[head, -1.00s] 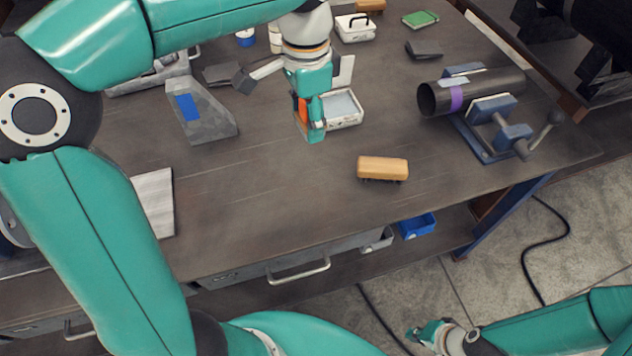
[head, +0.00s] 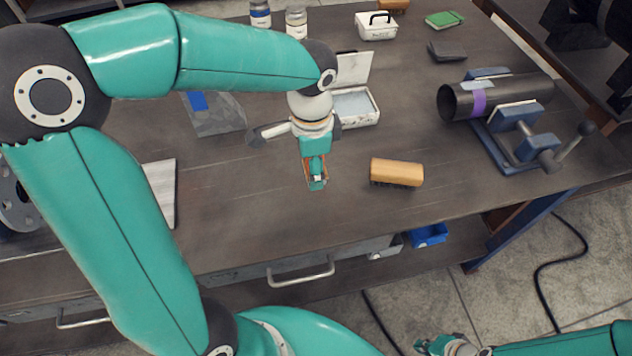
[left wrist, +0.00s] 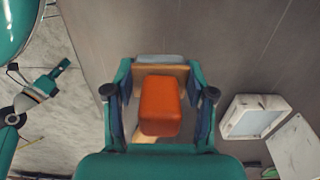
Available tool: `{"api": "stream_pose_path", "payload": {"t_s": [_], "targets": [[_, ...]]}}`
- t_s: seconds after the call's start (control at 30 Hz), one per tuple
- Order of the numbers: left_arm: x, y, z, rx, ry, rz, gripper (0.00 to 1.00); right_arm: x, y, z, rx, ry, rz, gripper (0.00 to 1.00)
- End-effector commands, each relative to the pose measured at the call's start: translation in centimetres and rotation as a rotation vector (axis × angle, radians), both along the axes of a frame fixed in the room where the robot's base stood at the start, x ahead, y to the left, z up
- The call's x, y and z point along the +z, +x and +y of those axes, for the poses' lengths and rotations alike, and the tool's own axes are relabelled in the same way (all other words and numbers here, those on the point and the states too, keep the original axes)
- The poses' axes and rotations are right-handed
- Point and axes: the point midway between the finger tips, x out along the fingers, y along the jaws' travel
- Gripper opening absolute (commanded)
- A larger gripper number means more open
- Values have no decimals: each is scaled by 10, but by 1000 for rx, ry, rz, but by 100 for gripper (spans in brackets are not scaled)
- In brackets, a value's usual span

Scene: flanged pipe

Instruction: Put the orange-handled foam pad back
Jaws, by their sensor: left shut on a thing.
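My left gripper (head: 315,184) is shut on the foam pad's orange handle. In the left wrist view, the orange handle (left wrist: 160,105) sits between the two fingers, with a tan backing and a pale grey edge showing behind it. The head view mostly hides the pad behind the gripper. It is over the front middle of the bench, left of the wooden brush; its height is hard to tell. A white open tray (head: 376,120) with a raised lid stands behind and to the right. My right gripper (head: 432,346) is low at the bottom edge, far from the pad; its jaws are unclear.
The wooden brush (head: 397,171) lies just right of the left gripper. A dark pipe (head: 515,95) rests in a blue vise farther right. The bench front is largely clear.

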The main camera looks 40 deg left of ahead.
Motion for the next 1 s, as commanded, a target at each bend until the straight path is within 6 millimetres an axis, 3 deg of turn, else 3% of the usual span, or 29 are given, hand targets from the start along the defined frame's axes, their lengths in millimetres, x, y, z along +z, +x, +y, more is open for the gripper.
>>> {"api": "stream_pose_path", "payload": {"t_s": [0.43,0.83,0.87,1.0], "targets": [[-47,0,0,2,-1,2,22,-4,0,0,0,0,0,0],[-53,0,1,3,-1,-1,22,-7,0,0,0,0,0,0],[-53,0,1,3,-1,-1,58,-6,0,0,0,0,0,0],[-52,0,1,3,-1,-1,80,-5,0,0,0,0,0,0]]}}
